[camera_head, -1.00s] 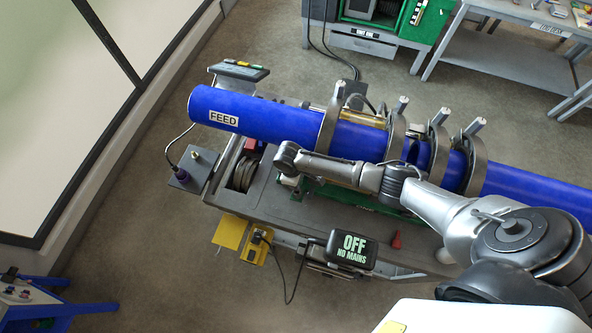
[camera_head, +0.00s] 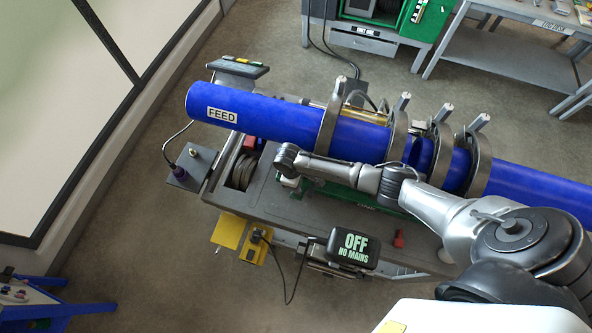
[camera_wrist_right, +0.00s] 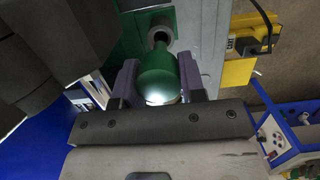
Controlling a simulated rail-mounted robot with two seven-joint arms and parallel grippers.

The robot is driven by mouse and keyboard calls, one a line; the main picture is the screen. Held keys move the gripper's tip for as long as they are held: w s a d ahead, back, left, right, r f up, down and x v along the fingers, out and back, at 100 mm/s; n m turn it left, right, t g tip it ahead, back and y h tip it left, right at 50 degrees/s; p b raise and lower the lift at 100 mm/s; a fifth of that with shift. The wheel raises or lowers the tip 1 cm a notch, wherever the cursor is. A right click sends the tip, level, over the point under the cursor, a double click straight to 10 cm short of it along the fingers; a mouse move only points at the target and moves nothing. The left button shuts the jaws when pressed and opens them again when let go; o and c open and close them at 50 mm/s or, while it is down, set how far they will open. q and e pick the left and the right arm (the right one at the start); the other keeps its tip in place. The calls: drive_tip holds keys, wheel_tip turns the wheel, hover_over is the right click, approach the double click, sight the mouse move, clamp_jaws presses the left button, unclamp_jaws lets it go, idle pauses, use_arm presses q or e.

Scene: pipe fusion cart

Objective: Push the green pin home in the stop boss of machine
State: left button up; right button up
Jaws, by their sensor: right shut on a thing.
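The green pin (camera_wrist_right: 158,72) shows in the right wrist view, with a rounded green head and a narrower neck pointing away. My right gripper (camera_wrist_right: 158,84) is shut on its head, one finger on each side. The neck meets the round grey stop boss (camera_wrist_right: 159,31), and a short length of neck shows between head and boss. How deep the pin sits inside is hidden. In the head view my right arm reaches over the machine (camera_head: 265,200); its jaws, the pin and the boss cannot be made out there. My left gripper is not in view.
A long blue pipe (camera_head: 270,122) marked FEED lies through several grey clamp rings (camera_head: 330,125) behind my arm. An OFF NO MAINS sign (camera_head: 352,248), a yellow box (camera_head: 252,247) and a red piece (camera_head: 399,239) are at the near side. Open floor lies left.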

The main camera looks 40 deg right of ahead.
drive_tip(key=shift+f+b, duration=0.75)
drive_tip(key=shift+f, duration=0.5)
drive_tip(key=shift+f, duration=0.2)
drive_tip(key=shift+f+b, duration=0.15)
drive_tip(key=shift+b, duration=0.15)
drive_tip(key=o, duration=1.1)
